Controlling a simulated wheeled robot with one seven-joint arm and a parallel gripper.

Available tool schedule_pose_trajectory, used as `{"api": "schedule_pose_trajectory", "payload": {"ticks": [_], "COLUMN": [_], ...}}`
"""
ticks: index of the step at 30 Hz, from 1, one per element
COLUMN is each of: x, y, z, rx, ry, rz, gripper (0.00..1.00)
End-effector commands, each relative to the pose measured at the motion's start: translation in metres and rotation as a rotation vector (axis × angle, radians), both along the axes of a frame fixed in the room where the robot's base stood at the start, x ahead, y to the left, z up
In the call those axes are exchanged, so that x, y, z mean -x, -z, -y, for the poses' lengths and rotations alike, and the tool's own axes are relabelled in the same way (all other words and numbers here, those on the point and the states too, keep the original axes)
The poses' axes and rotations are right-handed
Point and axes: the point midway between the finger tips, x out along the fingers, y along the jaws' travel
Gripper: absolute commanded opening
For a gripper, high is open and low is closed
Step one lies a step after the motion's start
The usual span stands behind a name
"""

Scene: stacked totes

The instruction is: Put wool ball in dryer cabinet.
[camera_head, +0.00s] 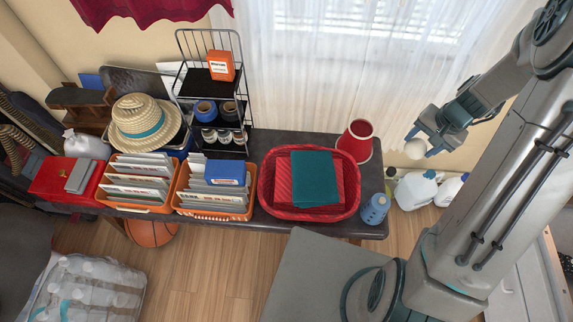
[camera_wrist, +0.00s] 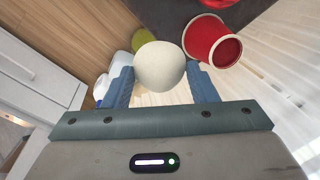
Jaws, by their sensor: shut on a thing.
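The wool ball (camera_wrist: 160,66) is a round cream-white ball between the two blue fingers of my gripper (camera_wrist: 162,84) in the wrist view. My gripper is shut on it. In the head view, my gripper (camera_head: 428,144) holds the ball (camera_head: 415,149) at the right, beyond the table's right end and in front of the wall by the curtain.
White jugs (camera_head: 415,190) stand on the floor below my gripper.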

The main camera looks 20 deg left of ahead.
Motion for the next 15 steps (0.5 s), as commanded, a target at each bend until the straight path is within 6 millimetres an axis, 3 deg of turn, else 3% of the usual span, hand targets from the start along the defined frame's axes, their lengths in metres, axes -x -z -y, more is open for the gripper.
{"api": "schedule_pose_trajectory", "payload": {"ticks": [1,15], "x": [0.002,0.023], "y": [0.022,0.098], "z": [0.002,0.019], "rx": [-0.001,-0.022], "ry": [0.028,0.295], "rz": [0.003,0.011], "gripper": [0.30,0.30]}}
